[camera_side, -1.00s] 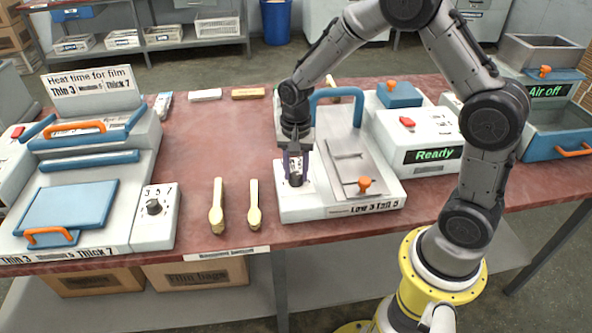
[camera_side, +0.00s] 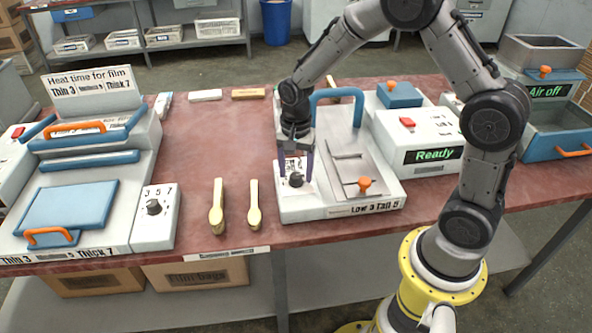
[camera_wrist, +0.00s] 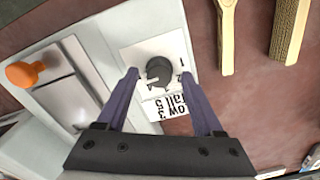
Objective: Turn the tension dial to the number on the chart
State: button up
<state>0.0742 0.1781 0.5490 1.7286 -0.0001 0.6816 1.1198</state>
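The dark round dial (camera_side: 296,180) sits on a white plate at the left front of the white press (camera_side: 330,211). In the wrist view the dial (camera_wrist: 159,70) shows a pale mark at its lower left; the numbers round it are too small to read surely. I cannot tell how low the fingertips are.
A heat sealer (camera_side: 100,213) with another dial (camera_side: 153,207) and its own chart (camera_side: 93,88) stands at the left. A blue handle (camera_side: 334,94) rises close behind my gripper. A box reads "Ready" (camera_side: 434,155).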

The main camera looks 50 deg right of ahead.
notch_tip(320, 180, up, 14)
dwell(0.8)
jog(key=shift+f, duration=0.1)
notch_tip(320, 180, up, 7)
jog(key=t, duration=0.2)
send_over(296, 175)
jog(key=s+a, duration=0.1)
jog(key=s, duration=0.2)
jog(key=s+r+n+t, duration=0.1)
jog(key=s+r+n, duration=0.15)
jog(key=s, duration=0.35)
jog(key=s+a+f+n+t, duration=0.1)
jog(key=s+f+n+t, duration=0.1)
jog(key=s+n, duration=0.9)
jog(key=shift+s+a+f+t, duration=0.3)
jog(key=shift+s+a+f, duration=0.1)
jog(key=shift+s+f, duration=0.45)
